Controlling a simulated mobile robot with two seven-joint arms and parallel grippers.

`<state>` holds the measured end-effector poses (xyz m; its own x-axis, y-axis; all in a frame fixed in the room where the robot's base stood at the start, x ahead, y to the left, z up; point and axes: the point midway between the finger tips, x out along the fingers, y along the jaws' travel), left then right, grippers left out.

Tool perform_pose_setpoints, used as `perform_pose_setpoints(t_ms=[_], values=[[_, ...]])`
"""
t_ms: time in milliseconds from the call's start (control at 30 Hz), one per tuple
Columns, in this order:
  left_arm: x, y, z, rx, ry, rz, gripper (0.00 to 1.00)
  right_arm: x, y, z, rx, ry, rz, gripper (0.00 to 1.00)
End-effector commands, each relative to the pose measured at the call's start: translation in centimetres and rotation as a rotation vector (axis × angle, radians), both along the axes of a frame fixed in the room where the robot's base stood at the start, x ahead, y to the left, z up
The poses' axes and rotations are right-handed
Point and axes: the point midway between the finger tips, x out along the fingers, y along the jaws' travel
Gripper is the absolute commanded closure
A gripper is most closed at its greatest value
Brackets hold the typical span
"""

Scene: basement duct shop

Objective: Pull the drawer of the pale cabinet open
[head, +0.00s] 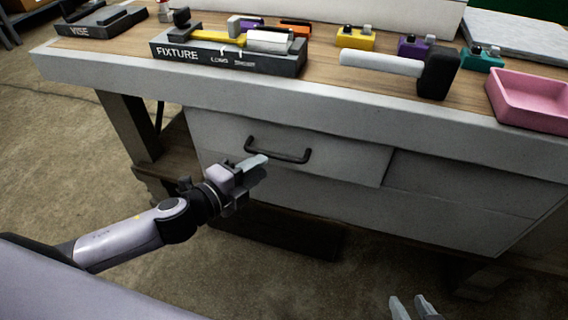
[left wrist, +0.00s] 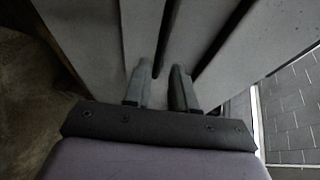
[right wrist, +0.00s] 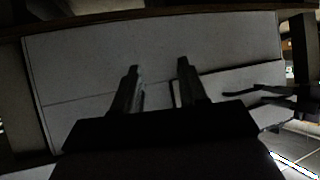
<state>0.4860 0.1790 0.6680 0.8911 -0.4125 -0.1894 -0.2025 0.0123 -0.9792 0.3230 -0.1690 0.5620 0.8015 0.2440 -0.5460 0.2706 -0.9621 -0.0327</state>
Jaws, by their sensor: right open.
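The pale cabinet (head: 450,212) stands under the bench top, and its drawer (head: 345,155) is at the upper left of its front. The drawer has a dark bar handle (head: 285,155). The drawer's right edge looks slightly proud of the darker panel beside it; how far is hard to tell. My left gripper (head: 266,168) is at the handle's left end, its upper fingertip overlapping the bar in the head view. In the left wrist view its fingers (left wrist: 161,70) stand apart, with no clear grip on the bar. My right gripper (right wrist: 158,66) is open and empty, facing the cabinet front.
The bench top holds a dark fixture block (head: 228,60), a pale-handled mallet (head: 438,74), a pink tray (head: 530,100) and several small coloured blocks. The bench's front edge overhangs the drawer. A bench leg (head: 128,125) stands left of the cabinet. Bare floor (head: 60,160) lies at the left.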

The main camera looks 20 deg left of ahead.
Motion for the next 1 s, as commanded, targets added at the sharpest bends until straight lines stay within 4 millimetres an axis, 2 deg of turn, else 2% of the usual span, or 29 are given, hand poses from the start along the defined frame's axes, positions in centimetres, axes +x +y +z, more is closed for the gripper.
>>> perform_pose_setpoints(t_ms=[600,1000], values=[[5.7,-2.7,-1.2,-0.003,0.0,0.001,0.75,0.4,0.9,0.5,0.012,-0.029,0.013,0.57],[6.2,-2.9,-1.3,-0.002,0.002,0.0,0.75,0.5,0.9,0.5,0.011,-0.03,0.015,0.57]])
